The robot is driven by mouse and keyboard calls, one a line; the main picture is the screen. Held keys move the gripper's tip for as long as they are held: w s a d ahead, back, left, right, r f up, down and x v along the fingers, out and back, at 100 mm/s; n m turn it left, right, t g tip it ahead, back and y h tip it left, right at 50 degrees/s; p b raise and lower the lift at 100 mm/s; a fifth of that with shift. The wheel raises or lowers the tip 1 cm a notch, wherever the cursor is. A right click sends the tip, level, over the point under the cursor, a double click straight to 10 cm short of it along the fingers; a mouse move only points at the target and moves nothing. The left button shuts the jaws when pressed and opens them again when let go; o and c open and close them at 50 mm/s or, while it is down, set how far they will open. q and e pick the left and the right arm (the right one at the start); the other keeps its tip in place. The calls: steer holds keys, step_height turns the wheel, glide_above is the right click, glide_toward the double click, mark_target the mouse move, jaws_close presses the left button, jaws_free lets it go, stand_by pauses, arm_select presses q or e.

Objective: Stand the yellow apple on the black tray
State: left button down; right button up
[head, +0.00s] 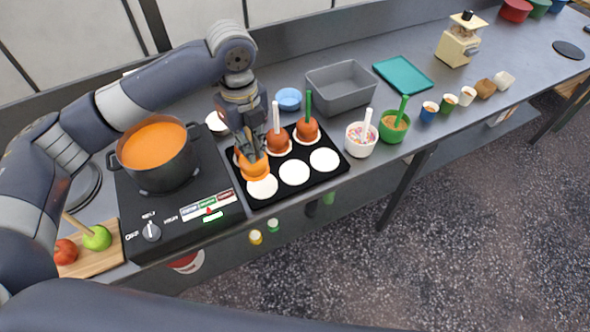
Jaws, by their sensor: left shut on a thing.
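My left gripper (249,142) points down over the black tray (281,192). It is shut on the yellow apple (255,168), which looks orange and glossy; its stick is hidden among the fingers. The apple is at the left part of the tray, just behind a white disc (262,188) at the front left. I cannot tell whether it touches the tray. Two red-brown coated apples, one with a white stick (277,143) and one with a green stick (307,130), stand in the tray's back row. The front row shows bare white discs. My right gripper is out of view.
A pot of orange liquid (155,150) stands on the black hob left of the tray. Sprinkle cup (361,140) and green bowl (394,126) stand close on the right. A blue bowl (288,98) and grey bin (341,88) are behind. A board (97,260) holds two apples.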

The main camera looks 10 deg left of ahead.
arm_select(q)
steer(key=w+m, duration=0.1)
steer(key=m, duration=0.1)
steer(key=w+m, duration=0.1)
steer(key=m, duration=0.1)
steer(key=shift+d+m, duration=0.2)
steer(key=shift+m, duration=0.2)
step_height(320, 180, down, 10)
steer(key=p, duration=0.3)
steer(key=shift+r, duration=0.25)
steer(key=shift+f, duration=0.2)
steer(key=shift+f, duration=0.1)
steer(key=c, duration=1.8)
jaws_free()
steer(key=shift+o, duration=0.2)
step_height(320, 180, up, 11)
steer(key=b, duration=0.3)
steer(key=shift+r, duration=0.65)
